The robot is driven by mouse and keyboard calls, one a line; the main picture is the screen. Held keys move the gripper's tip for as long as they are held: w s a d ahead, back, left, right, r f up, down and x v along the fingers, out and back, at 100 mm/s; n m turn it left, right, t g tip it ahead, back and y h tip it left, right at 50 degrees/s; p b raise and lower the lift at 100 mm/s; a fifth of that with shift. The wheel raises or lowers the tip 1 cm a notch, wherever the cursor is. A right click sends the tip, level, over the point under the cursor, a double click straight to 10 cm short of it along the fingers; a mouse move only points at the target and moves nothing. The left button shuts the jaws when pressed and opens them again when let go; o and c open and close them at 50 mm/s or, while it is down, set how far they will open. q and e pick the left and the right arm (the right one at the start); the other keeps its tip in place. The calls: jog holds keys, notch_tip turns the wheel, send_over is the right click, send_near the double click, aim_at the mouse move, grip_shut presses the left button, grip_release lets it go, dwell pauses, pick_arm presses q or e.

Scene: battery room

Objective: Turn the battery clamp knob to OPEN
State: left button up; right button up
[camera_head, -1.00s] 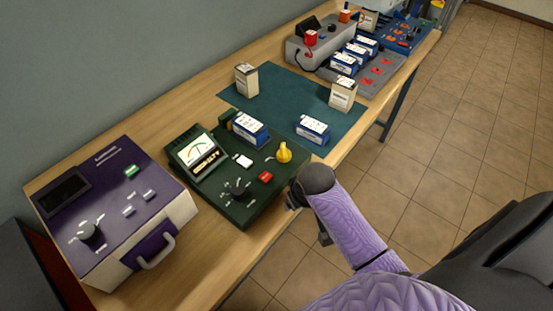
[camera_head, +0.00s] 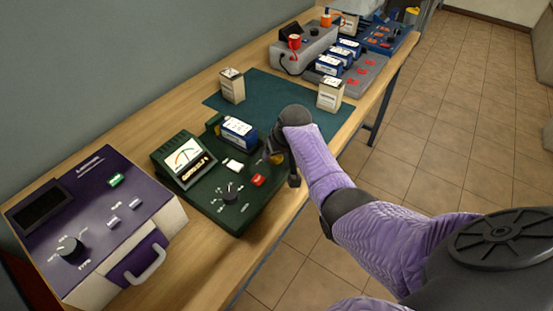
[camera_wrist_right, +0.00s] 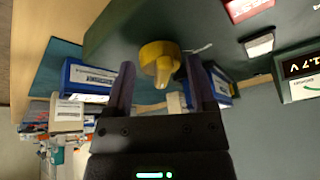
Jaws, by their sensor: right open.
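The yellow knob (camera_wrist_right: 158,58) stands on the dark green tester (camera_head: 205,200). In the head view only a sliver of the knob (camera_head: 276,158) shows, as my right gripper (camera_head: 279,155) covers most of it. In the wrist view my right gripper (camera_wrist_right: 160,88) is open, with its two fingers either side of the knob's pointed grip; I cannot tell whether they touch it. A blue and white battery (camera_head: 238,132) sits at the tester's back edge. My left gripper is not in view.
A purple device (camera_head: 95,215) stands at left. Cream batteries (camera_head: 232,86) stand on the teal mat (camera_head: 270,92). A grey charger (camera_head: 303,50) is farther back.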

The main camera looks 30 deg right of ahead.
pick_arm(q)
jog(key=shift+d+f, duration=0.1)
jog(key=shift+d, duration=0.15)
pick_arm(e)
jog(key=shift+f, duration=0.15)
grip_shut()
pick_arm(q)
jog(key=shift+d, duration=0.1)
